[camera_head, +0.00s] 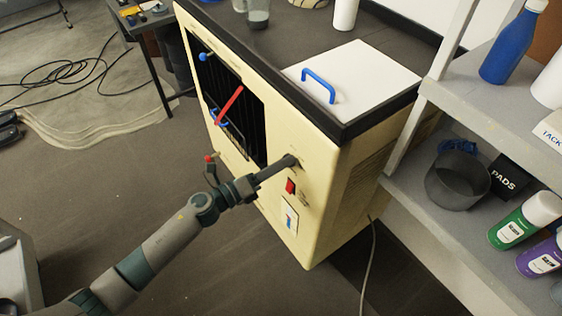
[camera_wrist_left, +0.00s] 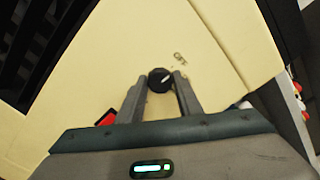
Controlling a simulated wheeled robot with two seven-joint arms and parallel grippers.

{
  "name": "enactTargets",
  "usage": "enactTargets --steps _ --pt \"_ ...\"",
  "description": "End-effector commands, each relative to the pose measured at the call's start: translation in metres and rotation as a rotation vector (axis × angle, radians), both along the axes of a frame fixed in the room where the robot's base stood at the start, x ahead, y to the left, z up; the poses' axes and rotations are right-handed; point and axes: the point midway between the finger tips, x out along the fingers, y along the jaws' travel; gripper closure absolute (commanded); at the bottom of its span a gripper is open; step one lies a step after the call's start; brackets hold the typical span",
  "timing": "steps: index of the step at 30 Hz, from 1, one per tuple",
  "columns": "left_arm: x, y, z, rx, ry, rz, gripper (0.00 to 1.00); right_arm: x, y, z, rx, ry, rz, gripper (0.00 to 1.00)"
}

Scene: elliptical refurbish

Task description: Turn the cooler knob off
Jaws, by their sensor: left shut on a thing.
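The cooler (camera_head: 310,190) is a cream cabinet with a dark top and a black front grille. Its knob (camera_wrist_left: 158,80) is small, round and black with a white pointer mark, seen in the left wrist view. The pointer slants up and right, toward a small label (camera_wrist_left: 180,58) that seems to read OFF. My left gripper (camera_head: 291,161) reaches the front panel near its upper right corner and is shut on the knob, one finger on each side (camera_wrist_left: 160,86). In the head view the gripper hides the knob. My right gripper is not in view.
A red switch (camera_head: 290,186) sits just below the gripper, with a label plate (camera_head: 289,217) lower down. A white lid (camera_head: 350,80) with a blue handle lies on the cooler top. Shelves (camera_head: 450,100) with bottles stand close on the right. The floor at left is mostly open, with loose cables.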

Motion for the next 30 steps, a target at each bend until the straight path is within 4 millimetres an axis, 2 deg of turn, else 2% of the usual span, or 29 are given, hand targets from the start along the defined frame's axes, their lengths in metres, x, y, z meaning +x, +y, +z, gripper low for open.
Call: enactTargets --steps 15,16,18,30 --pt "0.0006 0.0006 -0.0002 -0.018 0.025 0.001 0.9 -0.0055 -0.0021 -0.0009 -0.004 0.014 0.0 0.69" --pt "0.0006 0.0006 0.0 -0.018 0.025 0.001 0.63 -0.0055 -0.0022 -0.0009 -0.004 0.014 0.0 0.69" --pt "0.0006 0.0005 -0.0001 -0.018 0.025 0.001 0.49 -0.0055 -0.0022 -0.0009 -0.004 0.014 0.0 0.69" --pt "-0.0014 0.0026 -0.0007 -0.016 0.024 0.001 0.49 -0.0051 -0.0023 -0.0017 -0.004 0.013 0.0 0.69"
